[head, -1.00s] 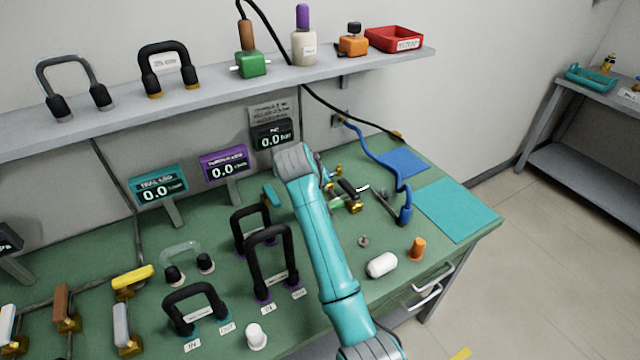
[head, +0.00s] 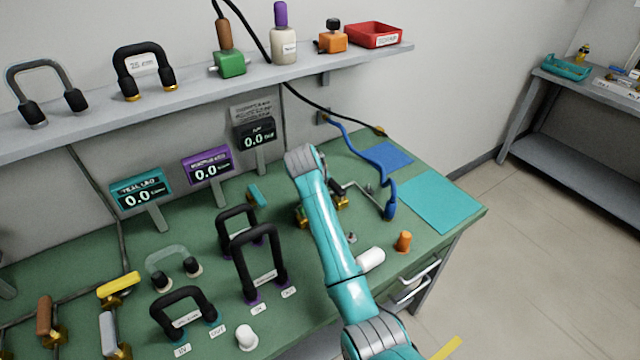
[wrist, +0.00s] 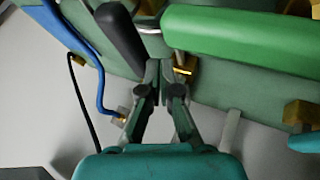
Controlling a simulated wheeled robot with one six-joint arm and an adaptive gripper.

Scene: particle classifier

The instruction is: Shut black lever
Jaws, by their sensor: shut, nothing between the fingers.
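The black lever (wrist: 120,32) shows in the wrist view at the top, just left of my gripper's tips, with a metal fitting beside it. In the head view the black lever (head: 338,192) is partly seen just right of my arm. My gripper (wrist: 166,68) is shut and empty, its tips between the black lever and a brass fitting (wrist: 185,66). I cannot tell whether it touches the lever. A large green handle (wrist: 240,38) lies to the right of the tips. In the head view my gripper is hidden behind my arm.
The blue hose (head: 378,160) runs near the black lever. Black-handled loops (head: 258,235) stand left of my arm. A white cylinder (head: 371,260) and an orange plug (head: 404,241) lie to the right. The teal mat (head: 440,204) is clear.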

